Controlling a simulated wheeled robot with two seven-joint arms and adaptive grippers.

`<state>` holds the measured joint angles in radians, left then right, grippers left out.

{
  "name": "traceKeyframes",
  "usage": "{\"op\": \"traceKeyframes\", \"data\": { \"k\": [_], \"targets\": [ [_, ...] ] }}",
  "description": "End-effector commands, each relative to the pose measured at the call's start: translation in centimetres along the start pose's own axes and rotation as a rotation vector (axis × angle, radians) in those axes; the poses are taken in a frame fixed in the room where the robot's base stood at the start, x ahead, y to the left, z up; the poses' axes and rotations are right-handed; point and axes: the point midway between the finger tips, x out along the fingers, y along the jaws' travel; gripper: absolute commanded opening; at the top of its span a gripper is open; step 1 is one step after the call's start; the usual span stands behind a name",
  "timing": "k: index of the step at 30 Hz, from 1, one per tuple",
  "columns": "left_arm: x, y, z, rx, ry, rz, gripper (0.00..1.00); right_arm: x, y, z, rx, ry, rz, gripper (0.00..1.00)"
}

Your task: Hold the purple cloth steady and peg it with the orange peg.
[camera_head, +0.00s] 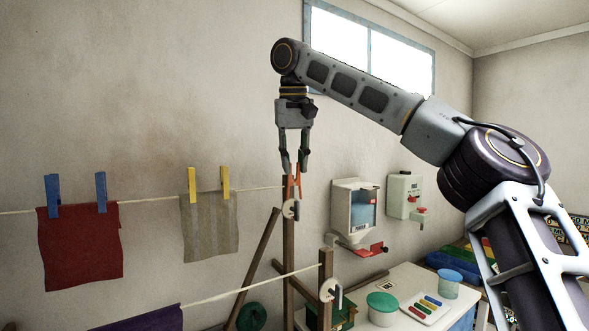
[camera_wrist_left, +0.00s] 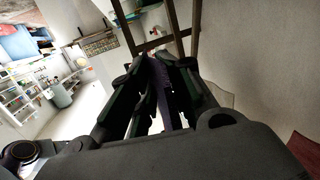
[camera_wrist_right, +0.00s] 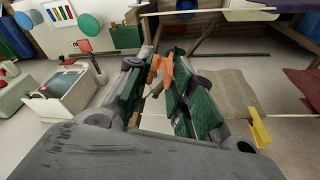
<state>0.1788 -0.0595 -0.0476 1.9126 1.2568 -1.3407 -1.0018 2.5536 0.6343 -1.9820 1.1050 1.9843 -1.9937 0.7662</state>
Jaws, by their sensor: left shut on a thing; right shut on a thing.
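The purple cloth (camera_head: 148,320) hangs at the near line, cut off by the bottom edge of the head view. My left gripper (camera_wrist_left: 160,62) is shut on the purple cloth, which shows as a dark purple strip (camera_wrist_left: 163,90) between its fingers. The left gripper is out of the head view. My right gripper (camera_head: 294,168) points down, shut on the orange peg (camera_head: 293,187). In the right wrist view the orange peg (camera_wrist_right: 166,72) sits between the fingertips. It is held high, near the wooden post of the far line, apart from the purple cloth.
A red cloth (camera_head: 82,250) with blue pegs and a beige cloth (camera_head: 210,228) with yellow pegs hang on the far line. Wooden posts (camera_head: 327,290) hold the lines. A white dispenser (camera_head: 354,208) is on the wall above a counter (camera_head: 405,325) with tubs.

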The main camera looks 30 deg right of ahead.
Motion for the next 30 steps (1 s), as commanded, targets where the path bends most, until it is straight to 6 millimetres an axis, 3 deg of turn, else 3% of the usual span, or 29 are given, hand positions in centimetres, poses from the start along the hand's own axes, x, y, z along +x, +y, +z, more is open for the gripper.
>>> {"op": "traceKeyframes", "data": {
  "k": [16, 30],
  "targets": [
    [-0.1, -0.1, 0.0, -0.002, 0.001, -0.005, 0.04, 1.1, -3.8, 0.6, -0.195, 0.013, -0.039, 0.04],
    [-0.1, -0.1, 0.0, -0.002, 0.001, -0.005, 0.04, 2.2, -9.5, 2.0, -0.485, 0.039, -0.103, 0.04]
  ]
}}
